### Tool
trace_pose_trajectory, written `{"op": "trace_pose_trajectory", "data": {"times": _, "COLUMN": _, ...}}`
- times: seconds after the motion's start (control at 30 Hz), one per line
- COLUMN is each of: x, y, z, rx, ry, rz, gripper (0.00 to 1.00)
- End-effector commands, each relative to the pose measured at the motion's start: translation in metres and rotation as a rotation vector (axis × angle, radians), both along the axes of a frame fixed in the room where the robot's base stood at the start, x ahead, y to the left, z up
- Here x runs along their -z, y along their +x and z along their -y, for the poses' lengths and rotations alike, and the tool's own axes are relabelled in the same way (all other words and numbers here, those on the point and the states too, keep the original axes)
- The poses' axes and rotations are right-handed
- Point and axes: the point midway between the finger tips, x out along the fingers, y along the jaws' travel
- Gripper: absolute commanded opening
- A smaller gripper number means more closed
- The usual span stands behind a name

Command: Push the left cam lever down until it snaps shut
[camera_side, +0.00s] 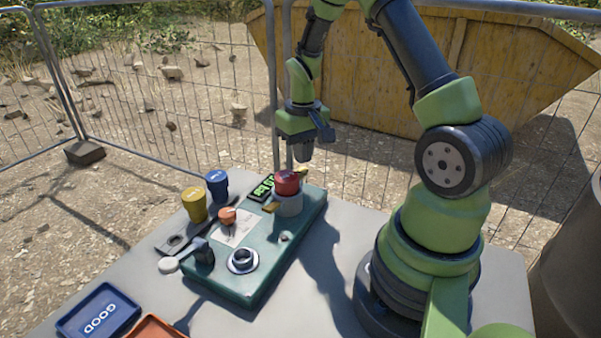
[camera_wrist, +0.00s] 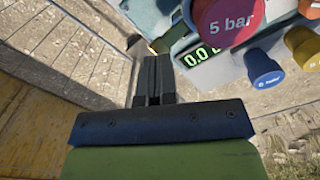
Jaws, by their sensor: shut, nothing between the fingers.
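A grey coupling (camera_side: 288,204) with a red cap (camera_side: 287,182) stands at the far end of the green box (camera_side: 250,285). One brass cam lever (camera_side: 270,207) sticks out at its left front, another (camera_side: 303,171) at its back; both look raised outward, but their exact angle is too small to tell. My gripper (camera_side: 302,152) hangs above and behind the coupling, shut, empty and apart from it. In the wrist view my gripper (camera_wrist: 153,75) points past the red "5 bar" cap (camera_wrist: 228,18), with a brass piece (camera_wrist: 160,46) just beyond the fingertips.
A digital display (camera_side: 262,188) lies beside the coupling. A yellow knob (camera_side: 194,204), a blue knob (camera_side: 217,185), an orange knob (camera_side: 227,215) and a white-ended handle (camera_side: 170,264) stand at the left. Mesh fencing runs behind.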

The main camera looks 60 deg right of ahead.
Motion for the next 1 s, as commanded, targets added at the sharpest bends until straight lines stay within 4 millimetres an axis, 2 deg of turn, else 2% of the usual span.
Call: {"op": "trace_pose_trajectory", "data": {"times": 1.0, "x": 0.026, "y": 0.0, "z": 0.0, "rx": 0.0, "ry": 0.0, "rz": -0.001, "gripper": 0.0}}
